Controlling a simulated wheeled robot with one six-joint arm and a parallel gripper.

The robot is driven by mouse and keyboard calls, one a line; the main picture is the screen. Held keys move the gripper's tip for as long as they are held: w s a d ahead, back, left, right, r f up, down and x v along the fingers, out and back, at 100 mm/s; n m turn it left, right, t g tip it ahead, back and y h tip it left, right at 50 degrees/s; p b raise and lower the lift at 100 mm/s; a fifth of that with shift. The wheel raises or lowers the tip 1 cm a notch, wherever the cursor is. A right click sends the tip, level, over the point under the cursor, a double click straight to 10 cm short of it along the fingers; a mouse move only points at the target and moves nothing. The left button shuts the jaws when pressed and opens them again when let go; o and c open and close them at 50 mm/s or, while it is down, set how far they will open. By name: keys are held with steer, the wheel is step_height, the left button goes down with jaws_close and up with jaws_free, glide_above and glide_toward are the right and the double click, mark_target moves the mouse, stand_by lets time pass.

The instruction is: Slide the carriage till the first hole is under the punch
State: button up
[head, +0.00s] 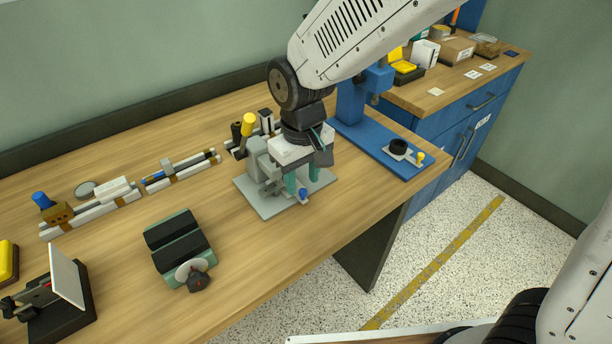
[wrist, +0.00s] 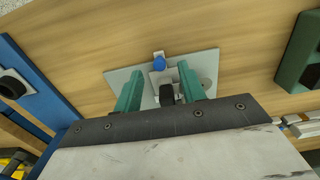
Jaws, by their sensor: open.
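A light grey carriage with a blue knob (head: 303,193) sticks out at the front edge. In the wrist view the carriage (wrist: 157,77) and its blue knob (wrist: 159,62) lie between my fingers. A dark round part (wrist: 166,94), possibly the punch, shows closer to my palm. My gripper (head: 302,180) is open, its green fingers (wrist: 160,69) pointing down on either side of the carriage, apparently not touching it. The holes cannot be made out.
A green block with dark grooves (head: 179,245) stands left of the press. A blue stand (head: 362,147) is close on the right. Rail fixtures (head: 181,171) lie behind left, and a black holder with a white panel (head: 67,275) is front left. Bare bench lies in front of the press.

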steer(key=shift+r, duration=1.2)
steer(key=s+d+r+m, duration=0.3)
steer(key=s+d+r, duration=0.2)
steer(key=s+d, duration=0.3)
steer(key=s+d+r+m+t, duration=0.1)
steer(key=s+d+r+m, duration=0.2)
steer(key=d, duration=1.3)
steer(key=s+r, duration=0.3)
steer(key=s, duration=0.3)
steer(key=shift+s+d+m, duration=0.25)
steer(key=shift+d+m, duration=0.15)
